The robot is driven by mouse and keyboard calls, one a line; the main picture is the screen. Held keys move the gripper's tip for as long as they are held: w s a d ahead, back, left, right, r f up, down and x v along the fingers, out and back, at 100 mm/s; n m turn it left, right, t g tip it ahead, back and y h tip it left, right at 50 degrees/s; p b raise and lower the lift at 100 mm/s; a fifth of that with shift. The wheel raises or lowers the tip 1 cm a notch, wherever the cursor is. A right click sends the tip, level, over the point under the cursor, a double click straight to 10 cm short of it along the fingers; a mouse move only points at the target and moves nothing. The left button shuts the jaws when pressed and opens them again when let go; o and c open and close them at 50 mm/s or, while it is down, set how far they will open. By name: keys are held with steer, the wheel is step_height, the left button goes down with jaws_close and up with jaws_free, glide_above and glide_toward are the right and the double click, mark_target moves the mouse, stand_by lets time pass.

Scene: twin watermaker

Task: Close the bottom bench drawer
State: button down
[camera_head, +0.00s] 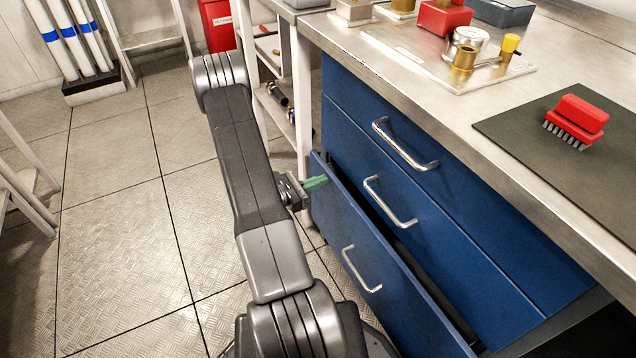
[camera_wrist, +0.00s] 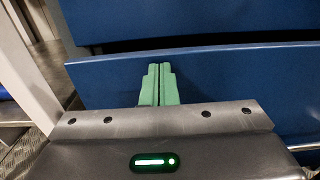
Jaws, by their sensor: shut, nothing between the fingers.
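The bottom bench drawer (camera_head: 385,265) is blue with a silver bar handle (camera_head: 360,270). It stands partly open, with a dark gap behind its top edge below the drawer above. My gripper (camera_head: 318,182) has green fingers, shut and empty, at the upper left end of this drawer front. In the wrist view the shut fingers (camera_wrist: 158,80) lie against or just in front of the blue drawer front (camera_wrist: 220,80), their tips near its top edge. I cannot tell whether they touch it. The handle is to the right of my gripper.
Two blue drawers above, the top (camera_head: 370,120) and the middle (camera_head: 420,220), look shut; their handles stick out. The steel benchtop (camera_head: 400,85) overhangs them. A white shelf frame (camera_head: 301,100) stands close to the left. The tiled floor (camera_head: 120,230) at left is clear.

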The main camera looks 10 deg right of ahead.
stand_by(0.3)
steer(key=x, duration=0.4)
steer(key=shift+d, duration=0.1)
steer(key=shift+w+r, duration=0.1)
stand_by(0.4)
steer(key=p, duration=0.1)
glide_toward(331, 175)
steer(key=a, duration=0.1)
steer(key=a+f, duration=0.1)
steer(key=a, duration=0.1)
steer(key=shift+a+f, duration=0.3)
steer(key=shift+a, duration=0.05)
steer(key=shift+d, duration=0.1)
steer(key=b+x, duration=0.1)
steer(key=x, duration=1.2)
